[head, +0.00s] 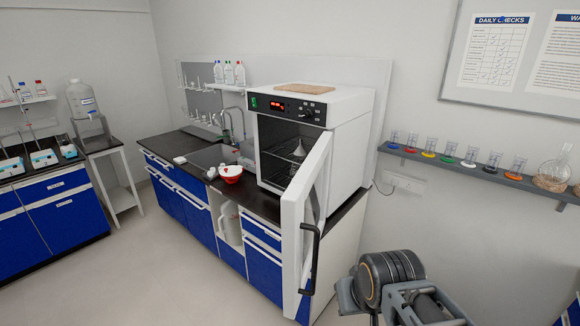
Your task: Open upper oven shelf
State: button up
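The white oven (343,117) stands on the dark counter in the middle of the head view, with a red lit display on its front. Its door (307,205) is swung open toward the right, its black handle (312,257) facing me. Wire shelves (283,158) show inside the dark chamber, and a grey funnel (299,150) stands in there near the upper one. The door hides the right part of the chamber. I cannot tell whether a shelf is pulled out. Part of my arm shows at the lower right, apart from the door; my gripper's fingertips are not visible.
A red and white bowl (230,172) sits on the counter (262,205) left of the oven, near the sink. A wall shelf (470,167) with several flasks runs along the right. The floor (150,275) in front of the blue cabinets is clear.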

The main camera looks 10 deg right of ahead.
aim_at(273, 146)
jog(key=u, duration=1.15)
jog(key=i, duration=1.25)
jog(key=z, duration=0.35)
jog(key=i, duration=0.9)
jog(key=z, duration=0.35)
